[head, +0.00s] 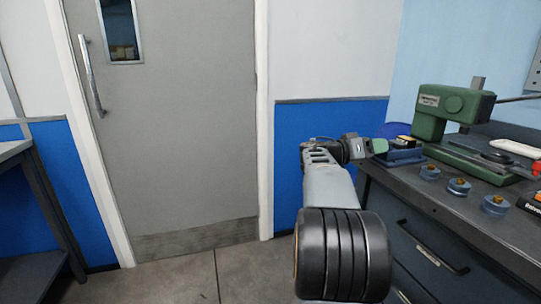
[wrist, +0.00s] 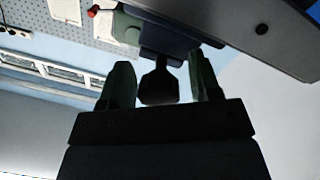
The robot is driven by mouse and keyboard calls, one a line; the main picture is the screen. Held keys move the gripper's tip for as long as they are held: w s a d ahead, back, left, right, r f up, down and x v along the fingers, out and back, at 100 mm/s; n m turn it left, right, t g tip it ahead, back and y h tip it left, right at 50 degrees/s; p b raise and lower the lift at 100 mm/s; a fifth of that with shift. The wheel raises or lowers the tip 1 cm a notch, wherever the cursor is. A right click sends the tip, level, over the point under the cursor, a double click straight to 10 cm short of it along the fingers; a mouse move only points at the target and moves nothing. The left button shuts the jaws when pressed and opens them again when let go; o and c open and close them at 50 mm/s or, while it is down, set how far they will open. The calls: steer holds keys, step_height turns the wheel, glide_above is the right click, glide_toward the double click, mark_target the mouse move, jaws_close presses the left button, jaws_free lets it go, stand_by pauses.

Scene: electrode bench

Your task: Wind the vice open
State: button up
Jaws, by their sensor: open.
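The small blue vice (head: 403,157) stands at the bench's near left corner, with a tan block (head: 406,141) at its top. My gripper (head: 381,146) is level with the vice and just left of it. In the wrist view, the vice's blue body (wrist: 165,38) shows above the green fingers of my gripper (wrist: 160,78). They are open, and a dark paddle-shaped part (wrist: 157,88), seemingly the vice's handle, appears between them with gaps on both sides. Contact cannot be made out. The vice's screw is mostly hidden in the head view.
A green press (head: 450,110) stands behind the vice on the dark bench (head: 470,205). Several small blue pots (head: 459,186) stand at the bench's front. A grey door (head: 170,130) and open floor (head: 240,275) lie to the left.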

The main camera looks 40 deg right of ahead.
steer(key=m+p, duration=0.2)
steer(key=m, duration=0.3)
steer(key=shift+r, duration=0.2)
steer(key=shift+w+a+m+p, duration=0.15)
steer(key=shift+m+p, duration=0.15)
steer(key=shift+m, duration=0.5)
steer(key=p+v, duration=0.2)
steer(key=v, duration=1.2)
steer(key=s+a+r+n+t+y+p, duration=0.1)
steer(key=a+n+t+y+p, duration=0.3)
steer(key=a+n+p, duration=0.4)
steer(key=s+a+r+n+t+y+p, duration=0.2)
steer(key=a+r+n+t+y+p, duration=0.2)
steer(key=a+n+y+p, duration=0.3)
steer(key=a+n+p, duration=0.1)
steer(key=a+p, duration=0.3)
steer(key=p, duration=0.2)
steer(key=shift+a+r+n+y, duration=0.3)
steer(key=shift+a, duration=0.1)
steer(key=shift+s, duration=0.15)
